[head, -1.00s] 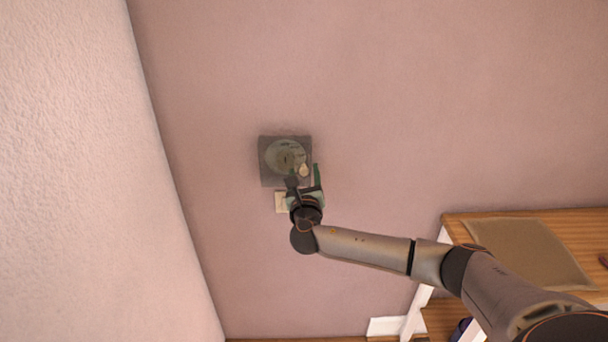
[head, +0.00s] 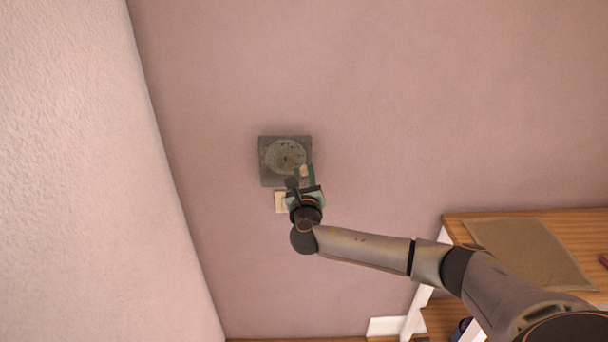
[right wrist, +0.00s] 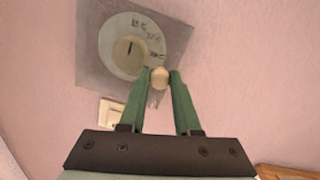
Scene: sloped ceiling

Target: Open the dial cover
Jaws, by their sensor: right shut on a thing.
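The dial (head: 285,154) is a round, pale grey-green disc with markings on a square grey plate (head: 266,179) on the pink wall. It also shows in the right wrist view (right wrist: 117,38), with a dark slot near its centre and lettering around it. A round beige knob (right wrist: 159,77) sits at the dial's lower right edge. My right gripper (head: 302,175) is at the plate's lower right. In the right wrist view its green fingers (right wrist: 160,80) are shut on the knob, one on each side. Whether the cover is apart from the dial cannot be told. My left gripper is not in view.
A cream wall switch (head: 280,203) is just below the plate, partly behind my right gripper. A wooden shelf top (head: 580,228) with a brown mat (head: 530,250) stands at the lower right. The wall above and right of the plate is clear.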

